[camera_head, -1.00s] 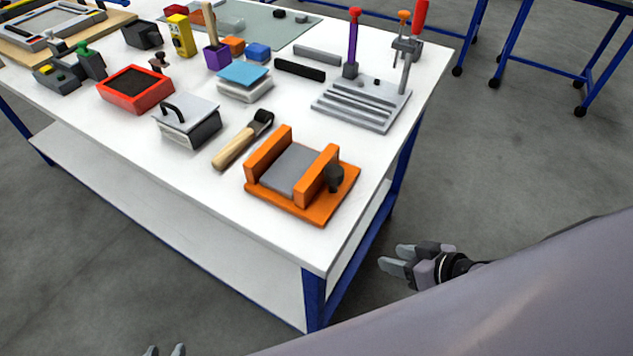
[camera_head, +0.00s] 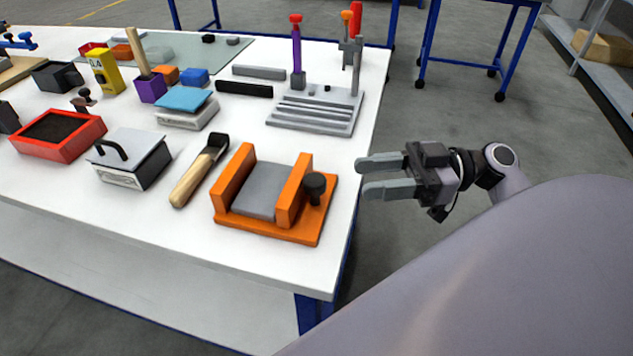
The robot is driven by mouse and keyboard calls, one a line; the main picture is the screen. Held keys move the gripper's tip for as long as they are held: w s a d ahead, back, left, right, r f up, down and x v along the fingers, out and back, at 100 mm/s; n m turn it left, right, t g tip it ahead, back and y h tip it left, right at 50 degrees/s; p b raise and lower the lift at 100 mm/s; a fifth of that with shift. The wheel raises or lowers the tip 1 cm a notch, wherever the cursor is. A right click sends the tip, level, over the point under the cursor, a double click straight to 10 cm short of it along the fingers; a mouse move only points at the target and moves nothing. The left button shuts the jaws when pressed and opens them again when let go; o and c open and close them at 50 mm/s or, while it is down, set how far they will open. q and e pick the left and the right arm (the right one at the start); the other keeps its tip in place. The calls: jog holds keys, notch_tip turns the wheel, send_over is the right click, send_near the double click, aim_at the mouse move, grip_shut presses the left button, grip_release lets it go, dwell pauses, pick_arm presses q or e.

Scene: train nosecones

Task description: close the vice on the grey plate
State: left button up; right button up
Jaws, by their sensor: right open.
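The orange vice (camera_head: 292,193) stands on the white table near its right front corner. It has two upright orange jaws on an orange base, and a dark round knob (camera_head: 314,187) on its right side. The grey plate (camera_head: 258,191) lies between the jaws. Its right edge is close to the right jaw; I cannot tell if there is contact. My right gripper (camera_head: 372,178) is off the table's right edge, right of the vice and apart from it. Its two grey fingers point left toward the knob, open and empty. My left gripper is not in view.
A grey slotted stand (camera_head: 318,108) with upright tools is behind the vice. The table (camera_head: 200,235) is clear in front.

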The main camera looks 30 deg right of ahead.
aim_at(315, 191)
jog(key=p+x, duration=0.1)
jog(key=x, duration=0.4)
jog(key=shift+w+a+r+p, duration=0.15)
jog(key=shift+a+p, duration=0.15)
jog(key=shift+a, duration=0.1)
jog(key=shift+w+a, duration=0.3)
jog(key=shift+a, duration=0.2)
jog(key=c, duration=0.7)
